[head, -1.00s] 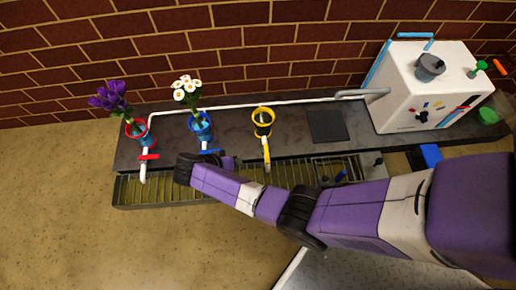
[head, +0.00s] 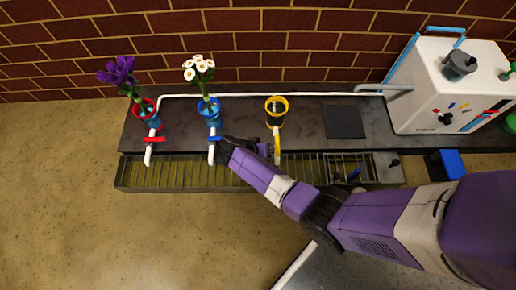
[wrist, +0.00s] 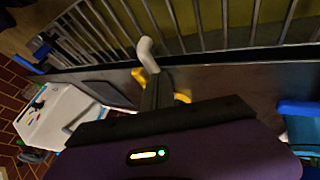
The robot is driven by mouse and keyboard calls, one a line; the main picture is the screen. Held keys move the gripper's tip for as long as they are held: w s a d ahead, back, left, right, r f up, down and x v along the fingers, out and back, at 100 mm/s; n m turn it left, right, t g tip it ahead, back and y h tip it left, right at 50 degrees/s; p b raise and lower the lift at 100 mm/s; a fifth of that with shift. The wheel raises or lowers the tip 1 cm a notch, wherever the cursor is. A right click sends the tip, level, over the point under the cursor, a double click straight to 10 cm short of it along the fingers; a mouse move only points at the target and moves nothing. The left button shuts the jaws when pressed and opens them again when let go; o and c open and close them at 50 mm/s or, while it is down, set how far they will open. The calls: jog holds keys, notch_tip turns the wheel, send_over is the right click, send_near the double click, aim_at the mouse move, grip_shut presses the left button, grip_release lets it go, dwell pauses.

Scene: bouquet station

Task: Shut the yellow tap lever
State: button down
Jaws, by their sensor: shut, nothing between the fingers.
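The yellow tap lever (head: 277,146) is at the tap in front of the yellow-rimmed pot, lying roughly along its white spout (head: 277,160). In the wrist view, yellow lever parts (wrist: 140,78) show beside the white spout (wrist: 146,48). My gripper (head: 260,148) is shut and empty, just left of the yellow tap. In the wrist view its dark fingers (wrist: 157,92) reach up to the tap and cover part of it. I cannot tell whether they touch the lever.
Left of it stand a blue pot (head: 212,117) with white flowers and a red pot (head: 146,118) with purple flowers. Their red lever (head: 154,140) lies crosswise. A slatted drain trough (head: 180,173) runs in front. A white machine (head: 450,85) stands at right.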

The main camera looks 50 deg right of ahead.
jog(key=shift+s+d, duration=0.25)
jog(key=shift+s, duration=0.05)
